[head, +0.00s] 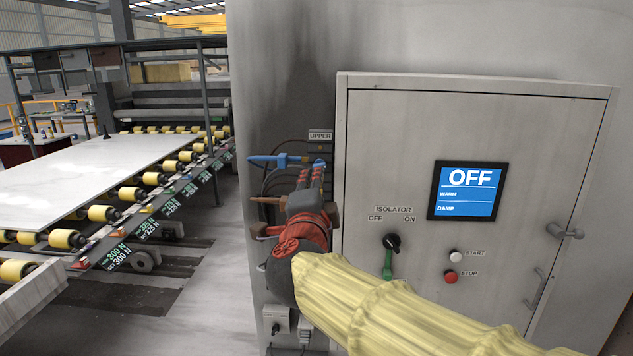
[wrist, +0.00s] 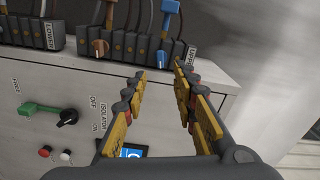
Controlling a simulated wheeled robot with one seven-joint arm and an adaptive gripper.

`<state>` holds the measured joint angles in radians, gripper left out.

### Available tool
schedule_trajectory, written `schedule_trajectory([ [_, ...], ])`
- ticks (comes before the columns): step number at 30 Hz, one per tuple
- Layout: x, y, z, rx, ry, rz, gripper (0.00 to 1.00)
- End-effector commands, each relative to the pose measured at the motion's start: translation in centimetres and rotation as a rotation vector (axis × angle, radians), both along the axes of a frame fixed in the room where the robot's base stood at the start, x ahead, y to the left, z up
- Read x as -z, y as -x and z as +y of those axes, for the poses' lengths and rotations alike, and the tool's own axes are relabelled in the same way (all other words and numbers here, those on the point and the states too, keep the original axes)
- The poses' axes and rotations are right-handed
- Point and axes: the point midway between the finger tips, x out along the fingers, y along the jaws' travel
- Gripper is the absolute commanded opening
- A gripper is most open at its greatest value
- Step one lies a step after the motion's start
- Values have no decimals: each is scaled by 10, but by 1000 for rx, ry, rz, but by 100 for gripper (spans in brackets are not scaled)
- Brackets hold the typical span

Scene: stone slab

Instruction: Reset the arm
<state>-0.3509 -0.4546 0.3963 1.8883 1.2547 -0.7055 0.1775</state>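My gripper (head: 317,167) is raised beside the left edge of a grey control cabinet (head: 390,140), with my yellow-sleeved arm reaching in from the lower right. In the wrist view my gripper (wrist: 159,70) is open, with a clear gap between its fingers. A blue connector (head: 272,160) on the cabinet's side is close to the fingertips. In the wrist view this blue connector (wrist: 170,8) stands in a dark terminal row just beyond the gap. I cannot tell whether a finger touches it. Nothing is visibly held.
The cabinet front carries a screen (head: 467,190) reading OFF, an isolator knob (head: 391,242) with a green piece, and start (head: 456,256) and stop (head: 450,276) buttons. A brown connector (head: 266,200) sits below the blue one. A roller conveyor with a pale slab (head: 80,175) is left.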

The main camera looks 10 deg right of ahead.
Motion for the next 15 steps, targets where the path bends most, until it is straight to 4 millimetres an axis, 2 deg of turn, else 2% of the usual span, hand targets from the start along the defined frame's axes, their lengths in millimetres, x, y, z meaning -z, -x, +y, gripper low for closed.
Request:
schedule_trajectory([
  [11, 2, 0, 3, -12, 5, 8, 28],
  [14, 7, -5, 23, -87, 26, 34, 28],
  [15, 13, -8, 37, -142, 53, 53, 28],
])
